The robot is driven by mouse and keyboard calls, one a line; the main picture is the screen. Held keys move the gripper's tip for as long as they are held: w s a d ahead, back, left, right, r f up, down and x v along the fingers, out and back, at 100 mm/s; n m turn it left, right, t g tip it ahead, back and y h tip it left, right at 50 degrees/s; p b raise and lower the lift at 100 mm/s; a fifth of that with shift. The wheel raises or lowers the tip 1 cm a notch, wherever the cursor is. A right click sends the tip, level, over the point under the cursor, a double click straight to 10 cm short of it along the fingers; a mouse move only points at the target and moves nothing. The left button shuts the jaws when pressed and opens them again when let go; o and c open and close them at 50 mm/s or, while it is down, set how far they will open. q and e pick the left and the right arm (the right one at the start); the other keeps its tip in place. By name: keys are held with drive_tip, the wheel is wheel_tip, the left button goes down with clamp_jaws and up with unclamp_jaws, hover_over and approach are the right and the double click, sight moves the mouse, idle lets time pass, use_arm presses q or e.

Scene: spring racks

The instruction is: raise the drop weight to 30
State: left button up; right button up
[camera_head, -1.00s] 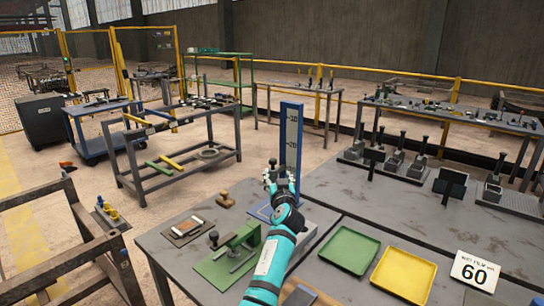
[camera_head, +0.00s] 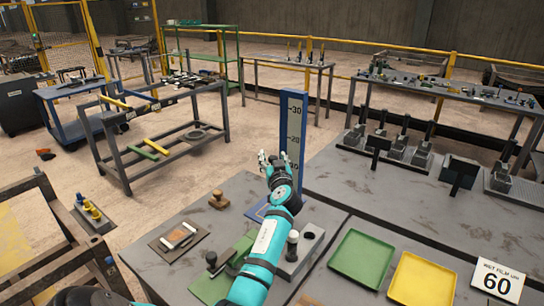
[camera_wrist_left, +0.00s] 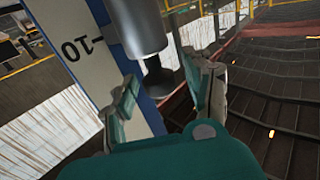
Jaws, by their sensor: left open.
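The drop weight is a grey metal cylinder (camera_wrist_left: 138,28) with a black knob (camera_wrist_left: 158,78), beside the blue post in the left wrist view. Its knob lies between the two fingers of my left gripper (camera_wrist_left: 162,95), which is open; I cannot tell if either finger touches it. In the head view the blue post (camera_head: 285,105) carries a white scale (camera_head: 294,122) marked 30, 20 and 10 from the top. My left gripper (camera_head: 270,158) is near the 10 mark there, and the weight cannot be made out. The wrist view shows the 10 mark (camera_wrist_left: 78,48) beside the cylinder.
Spring testers (camera_head: 400,150) stand behind right.

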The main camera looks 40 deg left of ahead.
use_arm(q)
drive_tip(key=shift+d, duration=0.1)
drive_tip(key=shift+c, duration=1.6)
drive_tip(key=c, duration=0.7)
clamp_jaws()
use_arm(e)
drive_tip(key=shift+w+d, duration=0.2)
drive_tip(key=shift+d, duration=0.05)
use_arm(q)
drive_tip(key=shift+w, duration=0.1)
use_arm(e)
drive_tip(key=shift+a, duration=0.1)
